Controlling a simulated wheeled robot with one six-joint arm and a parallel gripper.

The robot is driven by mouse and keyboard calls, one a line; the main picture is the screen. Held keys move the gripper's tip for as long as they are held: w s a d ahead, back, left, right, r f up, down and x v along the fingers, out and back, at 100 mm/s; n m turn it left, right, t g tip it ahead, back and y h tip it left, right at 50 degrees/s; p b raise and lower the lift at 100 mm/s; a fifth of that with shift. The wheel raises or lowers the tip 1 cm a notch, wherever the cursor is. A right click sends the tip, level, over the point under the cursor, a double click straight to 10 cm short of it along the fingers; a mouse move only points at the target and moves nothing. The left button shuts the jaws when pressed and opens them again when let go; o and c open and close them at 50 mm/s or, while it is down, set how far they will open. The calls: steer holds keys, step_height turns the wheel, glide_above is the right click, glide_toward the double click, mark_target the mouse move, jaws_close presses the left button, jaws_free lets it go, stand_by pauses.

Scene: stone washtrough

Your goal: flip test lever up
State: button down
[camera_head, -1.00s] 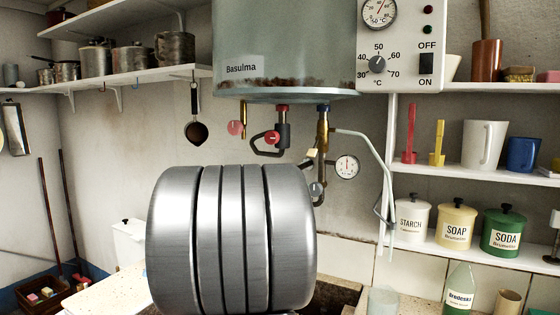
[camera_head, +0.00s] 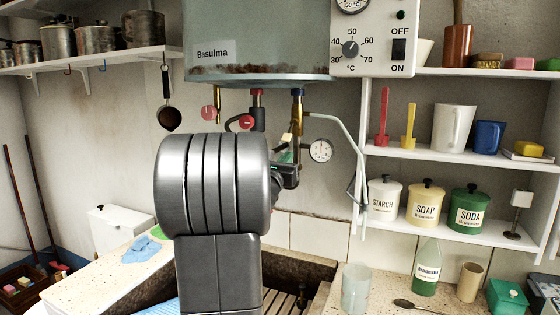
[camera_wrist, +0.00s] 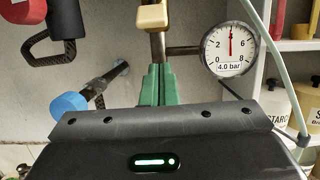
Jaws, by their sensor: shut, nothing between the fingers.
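The test lever, with a cream grip (camera_wrist: 152,17), sits on the brass pipe under the boiler in the wrist view. In the head view its small cream end (camera_head: 287,137) shows just right of my arm. My gripper (camera_wrist: 157,70) has green fingers closed together with nothing between them. In the wrist view the fingertips lie just below the cream grip, with a small gap showing in the picture; I cannot tell the depth between them. In the head view the green fingers (camera_head: 286,155) show just below the lever, and my wrist hides part of the fittings.
A pressure gauge (camera_wrist: 231,48) reading about 4 bar is close right of the lever. A blue cap (camera_wrist: 68,105) and a red valve handle (camera_head: 247,122) are to the left. The boiler (camera_head: 257,40) hangs above. A grey pipe (camera_head: 345,140) and shelves stand to the right.

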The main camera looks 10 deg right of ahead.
mark_target(289, 132)
steer(key=r, duration=0.1)
steer(key=r+p, duration=0.2)
steer(key=shift+s+a+r, duration=0.3)
steer(key=shift+s, duration=0.1)
steer(key=shift+s, duration=0.1)
steer(key=shift+a+r+p, duration=0.1)
steer(key=shift+r+p, duration=0.1)
steer(key=shift+p, duration=0.2)
